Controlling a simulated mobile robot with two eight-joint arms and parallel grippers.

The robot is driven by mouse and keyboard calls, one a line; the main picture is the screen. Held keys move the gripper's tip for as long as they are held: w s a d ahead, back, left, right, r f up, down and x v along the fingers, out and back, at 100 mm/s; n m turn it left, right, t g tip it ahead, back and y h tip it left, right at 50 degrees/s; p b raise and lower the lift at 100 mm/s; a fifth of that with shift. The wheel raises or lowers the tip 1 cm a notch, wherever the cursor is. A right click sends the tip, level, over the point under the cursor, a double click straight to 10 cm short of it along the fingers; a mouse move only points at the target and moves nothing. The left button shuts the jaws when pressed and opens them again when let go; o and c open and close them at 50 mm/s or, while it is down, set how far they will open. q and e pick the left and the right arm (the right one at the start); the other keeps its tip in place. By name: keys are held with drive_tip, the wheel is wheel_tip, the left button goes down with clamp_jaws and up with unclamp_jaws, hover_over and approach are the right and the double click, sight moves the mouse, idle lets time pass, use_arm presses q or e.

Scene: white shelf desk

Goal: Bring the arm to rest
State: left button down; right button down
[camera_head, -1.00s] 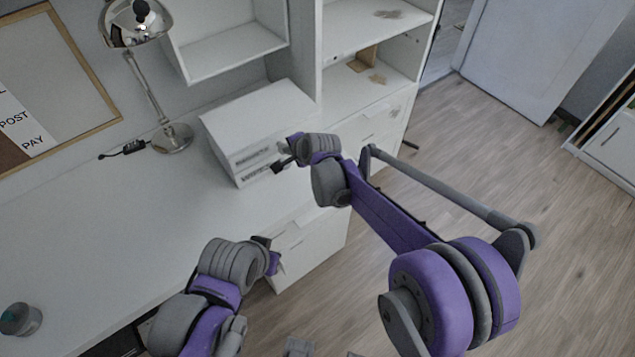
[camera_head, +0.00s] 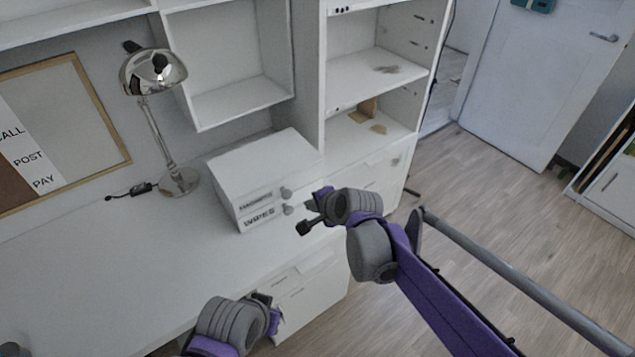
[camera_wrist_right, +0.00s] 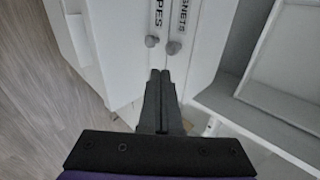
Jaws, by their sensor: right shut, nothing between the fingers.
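My right arm comes in from the right in the head view. Its gripper (camera_head: 312,205) is just in front of the small white drawer box (camera_head: 262,160). In the right wrist view the right gripper's fingers (camera_wrist_right: 158,75) are shut with nothing between them, pointing at the drawer fronts labelled WIPES and MAGNETS. Their tips appear close to two grey knobs (camera_wrist_right: 152,41), and I cannot tell the exact gap. My left gripper (camera_head: 266,310) is low at the desk's front edge, partly hidden by its own wrist; its fingers are not clear.
The white desk top (camera_head: 110,255) is mostly clear. A chrome lamp (camera_head: 160,120) stands at the back. Open shelves (camera_head: 375,75) rise behind the box, and a desk drawer unit (camera_head: 310,290) is below. Wooden floor (camera_head: 490,210) is free at right.

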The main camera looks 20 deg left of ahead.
drive_tip(key=shift+w, duration=0.1)
drive_tip(key=s+d+r+n+h+p, duration=0.1)
drive_tip(key=s+d, duration=0.1)
drive_tip(key=d, duration=0.4)
drive_tip(key=s+d+r+n+h, duration=0.1)
drive_tip(key=s+d, duration=0.2)
drive_tip(key=d, duration=0.4)
drive_tip(key=s+d+f+n+h+p, duration=0.2)
drive_tip(key=s+d+n, duration=0.4)
drive_tip(key=s+d, duration=1.3)
drive_tip(key=d+f+h, duration=0.1)
drive_tip(key=d+h, duration=0.1)
drive_tip(key=shift+f+g+h+p, duration=0.3)
drive_tip(key=shift+g+h+p, duration=0.05)
drive_tip(key=shift+g+h, duration=0.05)
drive_tip(key=shift+s, duration=0.1)
